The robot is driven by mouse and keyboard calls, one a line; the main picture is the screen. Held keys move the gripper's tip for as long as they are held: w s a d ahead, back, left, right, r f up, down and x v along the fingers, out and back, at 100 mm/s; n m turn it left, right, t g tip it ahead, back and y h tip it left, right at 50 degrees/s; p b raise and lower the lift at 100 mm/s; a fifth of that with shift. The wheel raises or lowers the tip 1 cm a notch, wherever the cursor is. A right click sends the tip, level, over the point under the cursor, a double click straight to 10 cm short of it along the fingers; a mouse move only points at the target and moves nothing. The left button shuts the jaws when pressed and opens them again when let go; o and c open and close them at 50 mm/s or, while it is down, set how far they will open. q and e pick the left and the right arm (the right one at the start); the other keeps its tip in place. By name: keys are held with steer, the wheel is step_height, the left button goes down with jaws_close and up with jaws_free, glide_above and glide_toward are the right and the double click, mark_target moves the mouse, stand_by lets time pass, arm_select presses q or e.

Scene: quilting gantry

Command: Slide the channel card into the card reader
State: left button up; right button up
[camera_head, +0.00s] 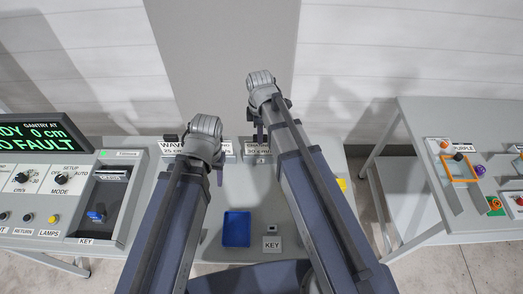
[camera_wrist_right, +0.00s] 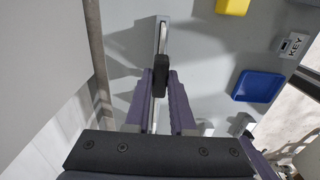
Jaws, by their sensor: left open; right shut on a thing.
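My right gripper (camera_head: 258,132) is at the back of the middle table, above a label partly reading "CHAN" and "30 c" (camera_head: 258,149). In the right wrist view its purple fingers (camera_wrist_right: 160,92) are shut on the black grip of a thin card (camera_wrist_right: 160,72), seen edge-on. A pale strip in a narrow metal holder (camera_wrist_right: 162,35) extends beyond the grip; I cannot tell whether the card is clear of it. My left gripper (camera_head: 217,172) is open near the "WAVE" label (camera_head: 173,148), its fingers mostly hidden. The card reader seems to be the unit with a green light (camera_head: 103,154) on the left console.
The left console has a display (camera_head: 40,133), knobs and a blue key (camera_head: 95,215). A blue tray (camera_head: 237,230) and a KEY label (camera_head: 272,244) lie on the middle table. A yellow block (camera_wrist_right: 232,6) is at its right side. A separate table (camera_head: 450,130) stands at right.

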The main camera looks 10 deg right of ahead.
steer(key=shift+r, duration=0.15)
jaws_close()
steer(key=shift+r+p, duration=3.05)
steer(key=shift+p, duration=0.15)
